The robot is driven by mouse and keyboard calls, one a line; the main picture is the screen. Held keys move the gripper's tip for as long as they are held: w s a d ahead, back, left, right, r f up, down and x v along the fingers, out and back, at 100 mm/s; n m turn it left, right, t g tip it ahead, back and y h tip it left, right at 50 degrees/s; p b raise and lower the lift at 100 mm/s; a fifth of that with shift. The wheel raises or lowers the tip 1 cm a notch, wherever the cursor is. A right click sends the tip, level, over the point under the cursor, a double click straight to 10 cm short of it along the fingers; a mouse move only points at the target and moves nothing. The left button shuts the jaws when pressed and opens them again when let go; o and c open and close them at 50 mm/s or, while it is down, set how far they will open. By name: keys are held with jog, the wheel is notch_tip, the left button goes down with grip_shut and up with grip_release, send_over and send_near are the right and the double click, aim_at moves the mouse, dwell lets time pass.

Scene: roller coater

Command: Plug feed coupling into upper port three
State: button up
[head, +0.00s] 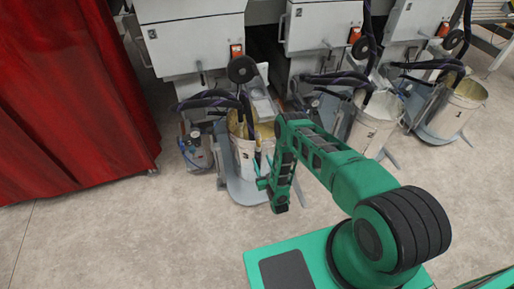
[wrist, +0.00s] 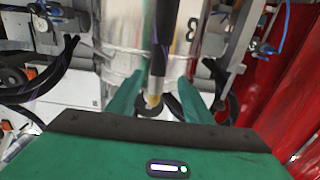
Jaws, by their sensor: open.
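My gripper shows in the head view (head: 262,184) in front of the left bucket, and its green fingers show in the wrist view (wrist: 158,88). The fingers are open, one on each side of a dark hose end with a pale yellowish tip (wrist: 153,101). This looks like the feed coupling; whether a finger touches it I cannot tell. Just behind it is the shiny metal bucket (wrist: 125,50), which also shows in the head view (head: 243,158). The upper ports cannot be made out, so I cannot tell which is port three.
Grey machine cabinets (head: 198,40) stand in a row, with dark hoses (head: 215,100) and more buckets (head: 375,120) below. A red curtain (head: 70,100) hangs at the left. The grey floor (head: 130,235) in front is clear.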

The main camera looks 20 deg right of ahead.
aim_at(259, 153)
jog(key=shift+w+d, duration=0.1)
jog(key=shift+w, duration=2.5)
grip_shut()
